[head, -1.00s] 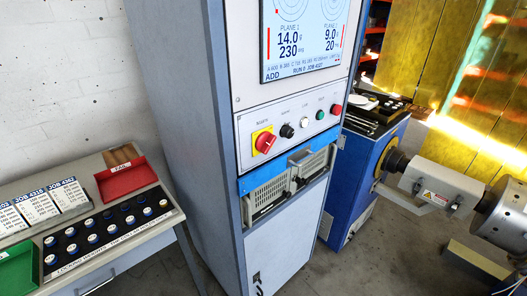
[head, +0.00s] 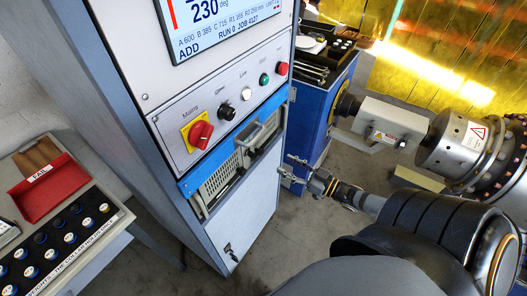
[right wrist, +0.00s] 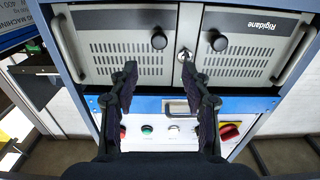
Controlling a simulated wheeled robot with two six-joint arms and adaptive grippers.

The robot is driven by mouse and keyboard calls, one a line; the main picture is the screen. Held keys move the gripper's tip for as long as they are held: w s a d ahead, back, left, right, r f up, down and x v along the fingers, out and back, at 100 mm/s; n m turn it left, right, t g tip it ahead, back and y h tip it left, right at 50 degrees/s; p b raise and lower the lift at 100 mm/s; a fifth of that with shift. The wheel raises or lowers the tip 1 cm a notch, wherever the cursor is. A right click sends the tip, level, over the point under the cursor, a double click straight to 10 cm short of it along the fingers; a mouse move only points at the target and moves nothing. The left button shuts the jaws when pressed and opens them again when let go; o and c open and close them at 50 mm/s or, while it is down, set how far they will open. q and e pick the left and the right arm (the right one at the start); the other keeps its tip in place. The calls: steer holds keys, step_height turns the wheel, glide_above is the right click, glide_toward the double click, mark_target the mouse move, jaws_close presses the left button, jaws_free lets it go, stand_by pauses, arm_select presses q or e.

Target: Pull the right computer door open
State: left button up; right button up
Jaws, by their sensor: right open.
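The computer (head: 222,180) is a vented beige unit in the tall cabinet, under a blue strip. In the right wrist view, where the picture is upside down, it has two vented doors with black knobs. The right computer door (right wrist: 110,58) is on the left there, with its knob (right wrist: 159,41) near the middle seam. Both doors look shut. My right gripper (head: 303,168) reaches in from the right, in front of the cabinet. It is open and empty in the right wrist view (right wrist: 159,72), its fingertips either side of the knob's line, apparently short of it. My left gripper is out of view.
The blue strip (head: 205,170) with a silver handle (head: 248,135) is above the doors. Above it is a button panel with a red mains switch (head: 200,133). A blue bench (head: 312,130) and the rotor machine (head: 455,140) stand right. A table with a red tray (head: 50,188) is left.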

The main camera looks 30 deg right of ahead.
mark_target(262, 153)
steer(key=b+x, duration=0.1)
steer(key=x, duration=0.2)
steer(key=b+x, duration=0.2)
steer(key=x, duration=0.1)
steer(key=b+x, duration=0.2)
steer(key=x, duration=0.1)
steer(key=shift+w+f, duration=0.2)
steer(key=shift+f, duration=0.05)
steer(key=shift+w+a+r, duration=0.2)
steer(key=shift+w, duration=0.25)
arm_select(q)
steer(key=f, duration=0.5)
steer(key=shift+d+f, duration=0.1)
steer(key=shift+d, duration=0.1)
arm_select(e)
jaws_close()
